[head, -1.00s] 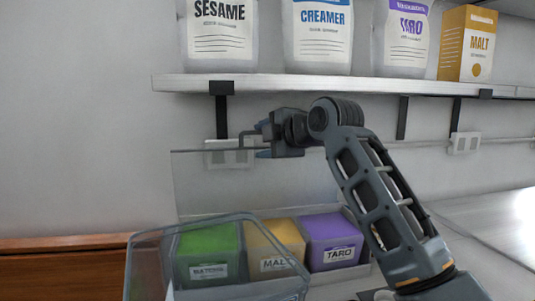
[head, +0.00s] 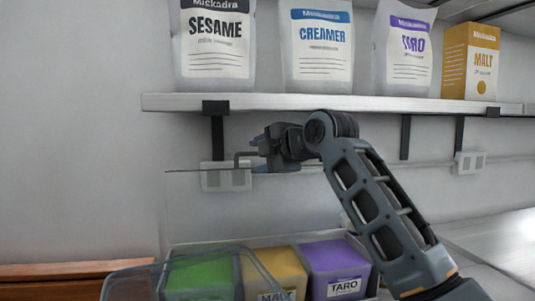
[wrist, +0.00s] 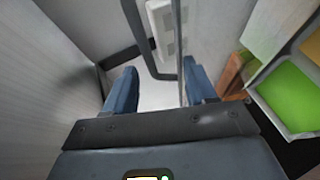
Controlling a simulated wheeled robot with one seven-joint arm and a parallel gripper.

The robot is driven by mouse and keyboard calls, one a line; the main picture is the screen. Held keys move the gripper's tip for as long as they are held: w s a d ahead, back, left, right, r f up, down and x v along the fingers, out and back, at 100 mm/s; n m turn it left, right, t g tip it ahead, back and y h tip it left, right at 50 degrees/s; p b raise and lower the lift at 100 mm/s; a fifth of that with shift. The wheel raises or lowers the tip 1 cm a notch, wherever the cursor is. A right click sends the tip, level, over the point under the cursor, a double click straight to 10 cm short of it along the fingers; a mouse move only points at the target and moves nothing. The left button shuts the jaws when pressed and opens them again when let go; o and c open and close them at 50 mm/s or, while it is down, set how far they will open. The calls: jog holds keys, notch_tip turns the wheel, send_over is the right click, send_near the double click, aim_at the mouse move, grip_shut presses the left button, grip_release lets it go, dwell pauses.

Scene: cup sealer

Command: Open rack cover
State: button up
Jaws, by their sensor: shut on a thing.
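The rack cover (head: 200,170) is a clear pane, seen almost edge-on as a thin, nearly level line above the rack. Its dark bent handle (head: 240,156) is at its right part, at my gripper (head: 257,156). In the wrist view the handle (wrist: 150,62) runs between the two blue fingers of my gripper (wrist: 162,88), which is shut on it. The rack's bins are below: a green one (head: 200,275), a yellow malt one (head: 272,268) and a purple taro one (head: 335,262). The green bin also shows in the wrist view (wrist: 290,95).
A wall shelf (head: 300,103) with sesame (head: 216,45), creamer (head: 318,45), taro (head: 404,48) and malt (head: 470,62) packs is above my gripper. A wall outlet (head: 225,178) is behind the cover. The right counter (head: 500,240) looks clear.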

jog(key=shift+w+d+f+t, duration=0.2)
jog(key=shift+w+d+t, duration=0.1)
jog(key=shift+w+d, duration=0.45)
jog(key=o, duration=1)
jog(key=shift+a, duration=0.1)
jog(key=shift+o, duration=0.5)
jog(key=shift+a+f, duration=0.15)
jog(key=shift+a, duration=0.2)
jog(key=shift+w+d+f, duration=0.1)
jog(key=shift+d+f, duration=0.1)
jog(key=shift+d, duration=0.2)
jog(key=shift+c, duration=1.2)
jog(key=shift+a, duration=0.1)
jog(key=shift+s+a+r+b, duration=0.15)
jog(key=shift+s+b, duration=0.1)
jog(key=shift+s, duration=0.15)
jog(key=shift+s+a+b, duration=0.15)
jog(key=shift+s+b, duration=0.05)
jog(key=shift+s, duration=0.15)
jog(key=shift+c, duration=0.8)
jog(key=r+b+v, duration=0.1)
jog(key=v, duration=0.6)
jog(key=shift+s+r, duration=0.2)
jog(key=shift+r, duration=0.15)
